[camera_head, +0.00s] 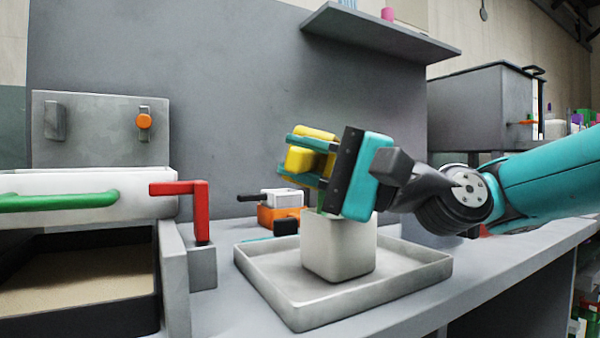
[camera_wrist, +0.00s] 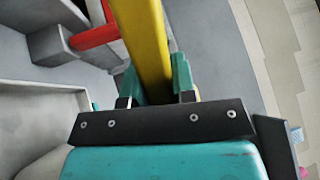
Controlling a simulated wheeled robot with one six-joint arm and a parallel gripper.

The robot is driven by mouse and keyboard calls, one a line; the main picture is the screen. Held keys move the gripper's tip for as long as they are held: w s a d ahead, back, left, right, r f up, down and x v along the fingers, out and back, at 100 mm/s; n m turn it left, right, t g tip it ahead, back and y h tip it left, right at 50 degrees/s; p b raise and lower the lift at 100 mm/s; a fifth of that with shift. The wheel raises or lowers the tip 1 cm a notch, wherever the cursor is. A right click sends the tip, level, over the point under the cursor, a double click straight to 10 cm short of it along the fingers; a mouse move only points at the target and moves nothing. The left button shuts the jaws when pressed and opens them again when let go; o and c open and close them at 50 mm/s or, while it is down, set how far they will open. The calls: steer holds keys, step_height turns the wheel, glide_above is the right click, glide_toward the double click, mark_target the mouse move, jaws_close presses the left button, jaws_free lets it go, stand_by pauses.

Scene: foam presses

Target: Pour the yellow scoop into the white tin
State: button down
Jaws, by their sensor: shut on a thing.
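The yellow scoop (camera_head: 301,158) is held in my gripper (camera_head: 312,160), tilted, just above and left of the white tin's top. In the wrist view the scoop's yellow bar (camera_wrist: 143,40) runs up between the two teal fingers (camera_wrist: 158,80). The white tin (camera_head: 339,250) stands upright on a grey metal tray (camera_head: 290,314). My gripper body covers part of the tin's top edge. I cannot see inside the scoop or the tin. A thin green strip shows between the gripper and the tin's rim.
Left of the tray stands a press with a red lever (camera_head: 201,210) and a green handle (camera_head: 60,201). An orange and white item (camera_head: 280,207) sits behind the tray. A shelf (camera_head: 380,32) hangs above. A grey box (camera_head: 475,105) stands at the right. The bench right of the tray is clear.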

steer(key=shift+s+d+y+b, duration=0.15)
steer(key=shift+y+b, duration=0.45)
steer(key=shift+b, duration=1.6)
steer(key=shift+r, duration=0.1)
steer(key=shift+r+p, duration=0.1)
steer(key=shift+p, duration=0.4)
steer(key=shift+r+p, duration=0.1)
steer(key=shift+p, duration=0.3)
steer(key=shift+h+p, duration=0.7)
steer(key=shift+p, duration=0.4)
steer(key=h+p, duration=0.7)
steer(key=p, duration=0.9)
steer(key=a+m+g+h+p, duration=0.1)
steer(key=h+p, duration=0.5)
steer(key=p, duration=0.9)
steer(key=a+g+h+p, duration=0.1)
steer(key=h+p, duration=0.6)
steer(key=p, duration=0.9)
steer(key=shift+w+a+h+p, duration=0.1)
steer(key=shift+w+h+p, duration=0.1)
steer(key=shift+h+p, duration=0.15)
